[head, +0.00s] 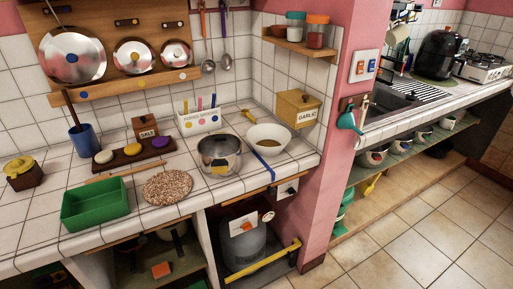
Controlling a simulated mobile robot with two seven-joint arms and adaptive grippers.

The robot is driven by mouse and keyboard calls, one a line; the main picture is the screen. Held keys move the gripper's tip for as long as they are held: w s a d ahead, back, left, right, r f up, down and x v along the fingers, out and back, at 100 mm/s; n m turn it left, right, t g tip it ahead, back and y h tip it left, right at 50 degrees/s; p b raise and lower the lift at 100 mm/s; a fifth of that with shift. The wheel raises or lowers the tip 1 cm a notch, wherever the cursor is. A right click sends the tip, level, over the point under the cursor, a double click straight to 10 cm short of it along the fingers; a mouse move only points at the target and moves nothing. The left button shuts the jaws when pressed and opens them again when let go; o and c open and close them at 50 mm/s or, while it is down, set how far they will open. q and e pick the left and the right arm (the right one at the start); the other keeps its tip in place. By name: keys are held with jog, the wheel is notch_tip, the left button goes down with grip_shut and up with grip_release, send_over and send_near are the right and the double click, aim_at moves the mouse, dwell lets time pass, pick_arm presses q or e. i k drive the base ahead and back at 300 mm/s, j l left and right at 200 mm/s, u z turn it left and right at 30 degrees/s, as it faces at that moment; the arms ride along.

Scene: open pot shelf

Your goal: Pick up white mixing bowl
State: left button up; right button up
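A white mixing bowl (287,132) stands upright on the white tiled counter near its right end. Its inside shows a brownish area at the bottom; I cannot tell what that is. A steel pot (220,158) stands just to its left, close to the bowl. Neither of my grippers shows in the head view.
A green tray (95,203), a round speckled mat (167,187) and a salt box (145,128) are further left. A pink pillar (330,175) borders the counter's right end.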

aim_at(268, 140)
jog(key=u, duration=0.35)
jog(key=i+l+u, duration=0.1)
jog(key=l+u, duration=0.95)
jog(key=l, duration=0.75)
jog(key=l+u, duration=0.25)
jog(key=l, duration=0.7)
jog(key=k+l, duration=0.1)
jog(key=l, duration=0.5)
jog(key=k+l, duration=0.1)
jog(key=l, duration=1.05)
jog(key=k+u, duration=0.05)
